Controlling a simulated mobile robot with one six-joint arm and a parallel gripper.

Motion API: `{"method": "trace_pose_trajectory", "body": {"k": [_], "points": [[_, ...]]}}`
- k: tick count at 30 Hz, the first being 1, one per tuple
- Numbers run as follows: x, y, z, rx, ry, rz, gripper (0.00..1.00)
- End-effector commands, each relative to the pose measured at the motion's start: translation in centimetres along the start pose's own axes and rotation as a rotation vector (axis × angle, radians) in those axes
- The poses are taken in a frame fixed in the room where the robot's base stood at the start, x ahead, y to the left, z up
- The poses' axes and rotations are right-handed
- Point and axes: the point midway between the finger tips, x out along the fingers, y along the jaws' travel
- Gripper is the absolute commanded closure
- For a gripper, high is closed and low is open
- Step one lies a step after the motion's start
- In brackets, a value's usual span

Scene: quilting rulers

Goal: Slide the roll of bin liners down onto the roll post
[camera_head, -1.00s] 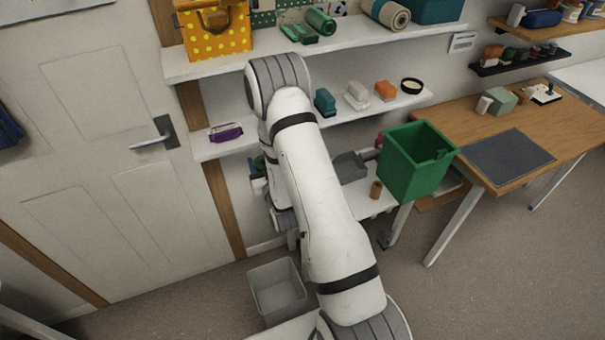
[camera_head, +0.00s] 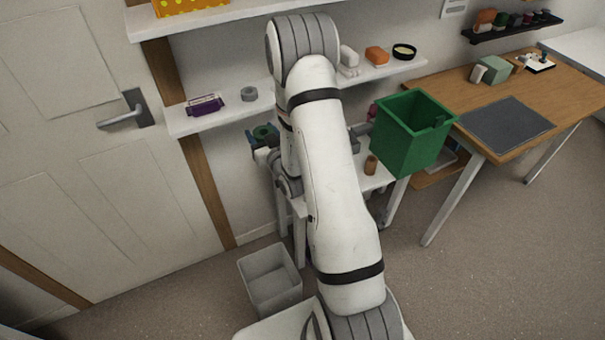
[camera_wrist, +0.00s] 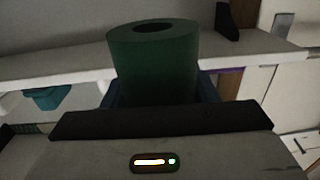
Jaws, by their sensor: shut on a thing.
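The roll of bin liners (camera_wrist: 152,68) is a dark green cylinder with a round hole in its top end. In the wrist view it stands upright in the picture, between the blue fingers of my gripper (camera_wrist: 160,92), which is shut on it. In the head view, the roll (camera_head: 264,131) shows small just left of my arm, held by my gripper (camera_head: 263,142) below the lower wall shelf. My arm hides part of this area. I cannot make out the roll post in either view.
A green bin (camera_head: 408,140) stands right of my arm on a low white table, near a small brown cylinder (camera_head: 371,165). A grey bin (camera_head: 270,280) is on the floor.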

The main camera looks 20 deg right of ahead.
Motion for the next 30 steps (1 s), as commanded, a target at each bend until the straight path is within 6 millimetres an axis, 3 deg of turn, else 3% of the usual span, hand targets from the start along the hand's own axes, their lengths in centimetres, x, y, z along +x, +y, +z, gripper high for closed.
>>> {"method": "trace_pose_trajectory", "body": {"k": [1,18,24,30], "points": [[-0.1,0.9,2.0,-0.002,0.005,-0.005,0.63],[-3.1,8.3,9.6,-0.004,0.003,-0.119,0.63],[-4.6,10.0,11.4,-0.002,0.002,-0.142,0.63],[-5.2,10.6,11.8,0.000,0.001,-0.151,0.63]]}}
